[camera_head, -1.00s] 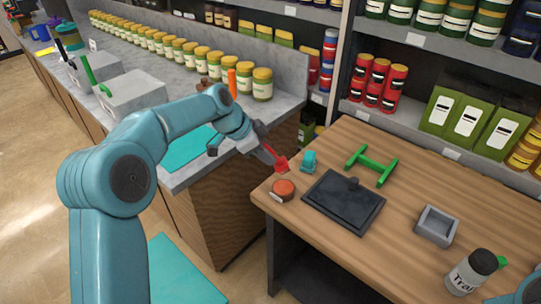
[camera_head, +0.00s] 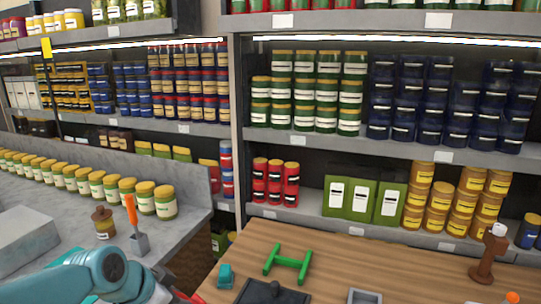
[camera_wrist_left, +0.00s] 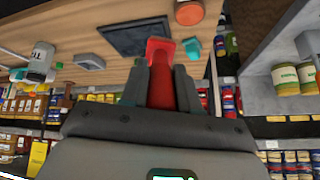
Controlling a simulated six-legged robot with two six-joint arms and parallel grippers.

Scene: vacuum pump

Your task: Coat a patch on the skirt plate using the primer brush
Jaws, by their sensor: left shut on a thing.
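My left gripper (camera_wrist_left: 160,82) is shut on a red tool with a flat, widened end (camera_wrist_left: 160,50), which looks like the primer brush. The tool points away from the wrist, over the wooden table. A dark flat plate (camera_wrist_left: 135,36), likely the skirt plate, lies on the table beyond the tool's tip. I cannot tell whether they touch. In the head view only the back part of the dark plate (camera_head: 272,293) shows, at the bottom edge. A bit of red (camera_head: 186,297) shows there beside my left arm. My right gripper is not in view.
A green H-shaped piece (camera_head: 287,263) and a small teal piece (camera_head: 225,276) lie near the plate. A round orange-red thing (camera_wrist_left: 190,12) and a grey box (camera_wrist_left: 90,62) are on the table. Stocked shelves (camera_head: 390,145) stand behind. A grey counter (camera_head: 75,210) is at left.

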